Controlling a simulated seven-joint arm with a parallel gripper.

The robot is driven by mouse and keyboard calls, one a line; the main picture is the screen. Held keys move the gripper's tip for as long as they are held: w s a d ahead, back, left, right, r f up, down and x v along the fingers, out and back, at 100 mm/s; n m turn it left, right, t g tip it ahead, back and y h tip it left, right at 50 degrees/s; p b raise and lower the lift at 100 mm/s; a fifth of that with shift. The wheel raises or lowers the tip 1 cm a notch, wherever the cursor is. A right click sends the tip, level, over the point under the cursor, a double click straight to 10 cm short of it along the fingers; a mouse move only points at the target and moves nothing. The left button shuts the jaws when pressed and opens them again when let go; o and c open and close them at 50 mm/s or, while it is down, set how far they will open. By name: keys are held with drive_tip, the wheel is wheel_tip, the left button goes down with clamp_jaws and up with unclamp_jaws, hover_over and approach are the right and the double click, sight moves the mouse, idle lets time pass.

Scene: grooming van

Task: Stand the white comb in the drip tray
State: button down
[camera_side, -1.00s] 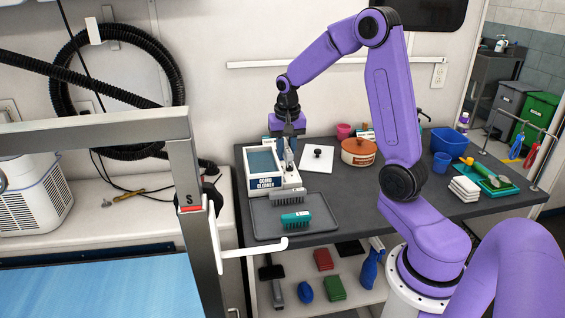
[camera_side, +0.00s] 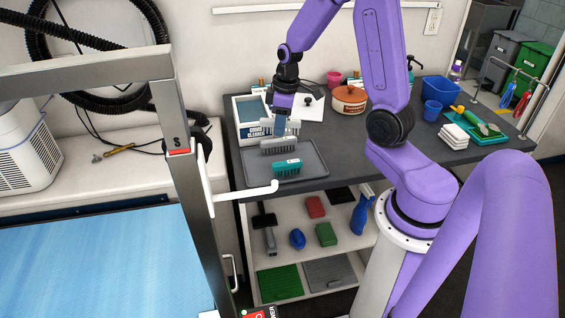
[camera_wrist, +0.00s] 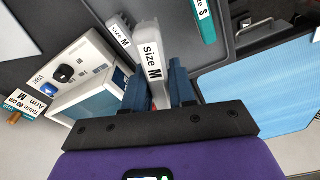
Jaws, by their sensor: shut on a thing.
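My gripper (camera_side: 281,118) is over the back part of the grey drip tray (camera_side: 316,158), shut on the white comb. In the wrist view the white comb (camera_wrist: 153,62), labelled "Size M", is between the blue fingers (camera_wrist: 159,90) of my gripper. In the side view only a pale bit of it (camera_side: 293,127) shows by the fingers. A teal comb (camera_side: 286,168) is nearer the front, labelled "Size S" (camera_wrist: 204,22). I cannot tell whether the white comb touches the tray.
The comb cleaner (camera_side: 248,132), a white box with a blue window (camera_wrist: 90,97), stands just behind and left of the tray. A brown pot (camera_side: 349,101) and a white sheet (camera_side: 312,107) lie farther back. A white hook (camera_side: 247,190) projects near the tray's front left.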

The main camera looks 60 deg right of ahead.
drive_tip(key=shift+s+a+f+n, duration=0.2)
drive_tip(key=shift+f+n, duration=0.4)
drive_tip(key=shift+f, duration=0.9)
drive_tip(key=shift+s+a+f+n, duration=0.15)
drive_tip(key=shift+f+n, duration=0.45)
drive_tip(key=shift+f, duration=0.95)
drive_tip(key=shift+s+a+f+n, duration=0.1)
drive_tip(key=shift+s+f+n, duration=0.35)
drive_tip(key=shift+f, duration=1.05)
drive_tip(key=shift+w+f, duration=0.1)
drive_tip(key=shift+w, duration=0.1)
drive_tip(key=c, duration=0.9)
unclamp_jaws()
